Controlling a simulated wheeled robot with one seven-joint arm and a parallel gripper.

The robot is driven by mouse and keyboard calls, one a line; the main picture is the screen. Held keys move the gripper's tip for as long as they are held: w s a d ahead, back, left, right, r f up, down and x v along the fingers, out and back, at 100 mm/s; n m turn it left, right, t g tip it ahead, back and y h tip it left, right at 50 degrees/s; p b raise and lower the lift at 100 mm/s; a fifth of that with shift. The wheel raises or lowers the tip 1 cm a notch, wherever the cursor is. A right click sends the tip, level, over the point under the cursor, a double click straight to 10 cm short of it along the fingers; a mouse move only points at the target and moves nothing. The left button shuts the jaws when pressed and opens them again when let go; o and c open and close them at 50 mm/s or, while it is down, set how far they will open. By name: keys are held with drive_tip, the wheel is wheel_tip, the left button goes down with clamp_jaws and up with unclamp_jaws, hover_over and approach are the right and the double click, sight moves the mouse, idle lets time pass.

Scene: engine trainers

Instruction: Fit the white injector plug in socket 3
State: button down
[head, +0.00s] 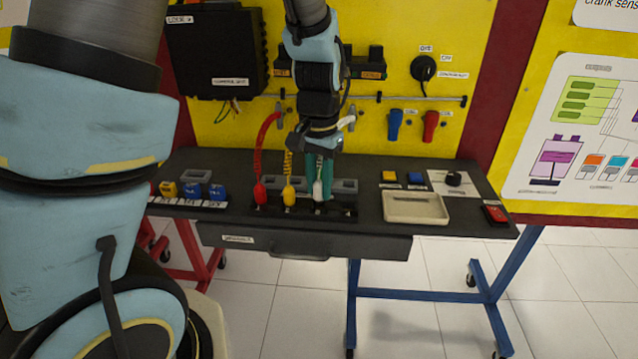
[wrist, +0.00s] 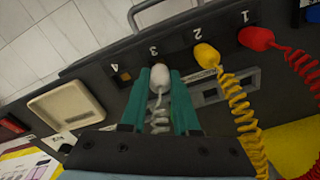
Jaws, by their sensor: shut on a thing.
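My gripper (head: 319,172) is over the black socket strip at the bench's front edge. In the wrist view its two teal fingers (wrist: 160,100) are shut around the white injector plug (wrist: 159,78), with its coiled white lead between them. The plug's nose points at the place marked 3 (wrist: 153,51); the plug hides the socket mouth, so I cannot tell how deep it sits. In the head view the white plug (head: 318,191) shows below the fingertips. The yellow plug (wrist: 206,56) is at place 2, the red plug (wrist: 256,39) at place 1. Socket 4 (wrist: 122,77) is empty.
A beige tray (head: 415,207) stands right of the strip, with a red device (head: 495,214) beyond. Blue and yellow blocks (head: 192,190) are at the left. The red lead (head: 268,138) and yellow lead (wrist: 236,105) hang close beside my gripper.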

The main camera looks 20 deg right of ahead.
drive_tip(key=shift+f+b, duration=0.6)
drive_tip(key=shift+f, duration=0.3)
idle(0.4)
drive_tip(key=c, duration=0.9)
unclamp_jaws()
drive_tip(key=shift+r, duration=0.1)
drive_tip(key=shift+r+p, duration=2.45)
drive_tip(key=shift+r, duration=0.3)
drive_tip(key=shift+r+p, duration=0.75)
drive_tip(key=shift+r, duration=0.1)
drive_tip(key=o, duration=0.6)
drive_tip(key=shift+f, duration=0.1)
drive_tip(key=shift+c, duration=0.2)
